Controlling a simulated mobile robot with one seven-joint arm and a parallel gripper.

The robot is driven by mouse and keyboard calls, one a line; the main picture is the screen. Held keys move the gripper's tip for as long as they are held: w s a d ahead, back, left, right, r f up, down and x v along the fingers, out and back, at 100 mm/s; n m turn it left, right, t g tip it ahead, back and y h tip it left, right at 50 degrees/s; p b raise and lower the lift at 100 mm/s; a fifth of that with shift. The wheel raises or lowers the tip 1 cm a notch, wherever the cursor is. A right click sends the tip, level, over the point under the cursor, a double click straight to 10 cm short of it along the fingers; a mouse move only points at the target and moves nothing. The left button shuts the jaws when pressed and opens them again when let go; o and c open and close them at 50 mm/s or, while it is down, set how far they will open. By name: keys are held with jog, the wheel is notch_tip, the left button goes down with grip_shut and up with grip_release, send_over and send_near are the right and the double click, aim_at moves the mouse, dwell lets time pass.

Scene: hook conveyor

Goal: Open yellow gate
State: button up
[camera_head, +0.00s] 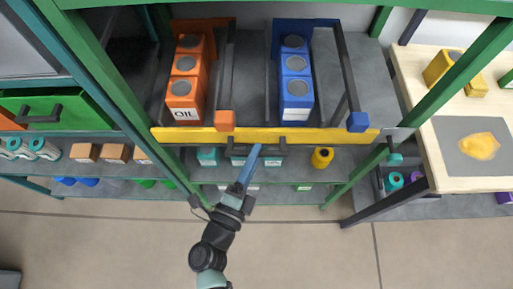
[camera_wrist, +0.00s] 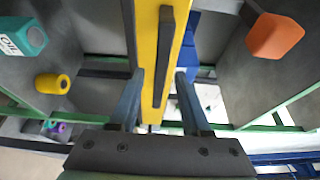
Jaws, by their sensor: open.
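The yellow gate (camera_head: 190,135) is a long bar across the front of the upper shelf, below the orange and blue racks. In the wrist view the gate (camera_wrist: 148,30) runs upright through the middle, with a long black handle (camera_wrist: 164,60) on its face. My gripper (camera_head: 255,149) is at the middle of the gate's front side in the head view. In the wrist view my gripper (camera_wrist: 160,76) is open, with one finger on each side of the gate and handle. I cannot tell whether either finger touches them.
Orange oil canisters (camera_head: 185,89) and blue canisters (camera_head: 296,88) stand in racks behind the gate. An orange block (camera_head: 225,120) and a blue block (camera_head: 358,122) end nearby rods. A yellow can (camera_head: 322,157) and teal boxes stand on the shelf below. A table (camera_head: 425,150) is at right.

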jog(key=shift+x, duration=0.85)
grip_shut()
dwell(0.8)
